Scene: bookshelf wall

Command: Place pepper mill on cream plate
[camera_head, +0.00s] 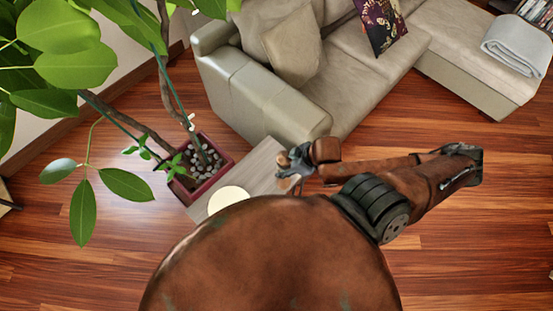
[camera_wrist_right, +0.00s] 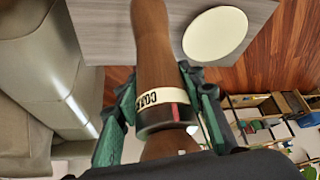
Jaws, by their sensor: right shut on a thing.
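The pepper mill (camera_wrist_right: 152,50) is brown wood with a cream lettered band and a dark ring, seen large in the right wrist view. My right gripper (camera_wrist_right: 158,82) is shut around it, with a green finger on each side. In the head view my right gripper (camera_head: 293,167) is over the right part of the grey table, and the mill shows only as a small brown patch (camera_head: 289,184). The round cream plate (camera_head: 229,197) lies on the table, left of the gripper, partly covered by my own body. It shows whole and empty in the wrist view (camera_wrist_right: 215,35), apart from the mill. My left gripper is out of view.
The grey table (camera_head: 258,164) is narrow. A red planter (camera_head: 212,178) with a leafy plant stands at its left, and a beige sofa (camera_head: 265,95) stands behind. Wooden floor (camera_head: 450,240) is open to the right.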

